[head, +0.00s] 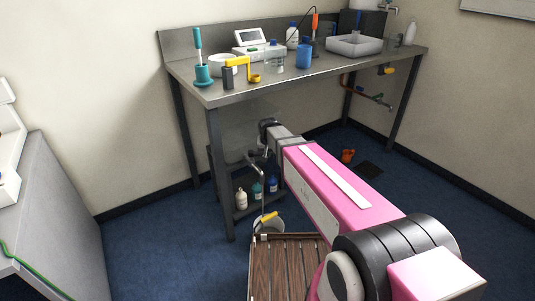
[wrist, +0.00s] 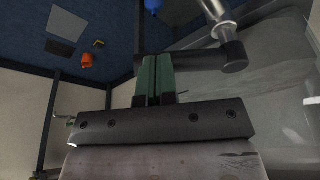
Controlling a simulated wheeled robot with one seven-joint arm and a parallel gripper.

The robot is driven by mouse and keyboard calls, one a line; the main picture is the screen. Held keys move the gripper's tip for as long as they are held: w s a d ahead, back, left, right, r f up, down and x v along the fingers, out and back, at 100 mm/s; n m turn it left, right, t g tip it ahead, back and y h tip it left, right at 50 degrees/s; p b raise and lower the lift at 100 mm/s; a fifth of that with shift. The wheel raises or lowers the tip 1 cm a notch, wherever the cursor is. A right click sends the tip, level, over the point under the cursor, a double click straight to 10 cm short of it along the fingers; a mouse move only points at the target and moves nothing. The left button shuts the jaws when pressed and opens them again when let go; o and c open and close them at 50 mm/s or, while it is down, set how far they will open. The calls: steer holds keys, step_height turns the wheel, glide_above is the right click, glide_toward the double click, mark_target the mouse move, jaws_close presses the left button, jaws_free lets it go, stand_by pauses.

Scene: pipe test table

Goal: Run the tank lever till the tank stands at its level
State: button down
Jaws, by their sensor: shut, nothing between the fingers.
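My gripper (wrist: 155,62) shows in the wrist view with its two green-padded fingers shut together and nothing between them. A dark lever bar (wrist: 200,61) with a metal stem (wrist: 216,12) lies just beyond and right of the fingertips. Whether they touch it I cannot tell. A clear, greyish tank wall (wrist: 275,75) fills the right of the wrist view. In the head view my arm reaches under the bench, where a faint clear tank (head: 238,138) and a bent metal spout (head: 259,166) show. The lever and any level mark are hidden or too small there.
The steel bench (head: 205,92) carries a white basin (head: 354,46), a blue cup (head: 303,56) and a yellow-armed stand (head: 240,65). Bottles (head: 257,190) stand on its lower shelf. A bucket (head: 266,229) and slatted wooden piece (head: 286,262) stand in front. An orange object (head: 348,155) lies on the floor.

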steer(key=shift+w, duration=0.2)
steer(key=shift+w+d+n+y, duration=0.15)
steer(key=shift+w+n+y, duration=0.35)
steer(key=shift+w+n, duration=1.65)
steer(key=shift+w, duration=0.2)
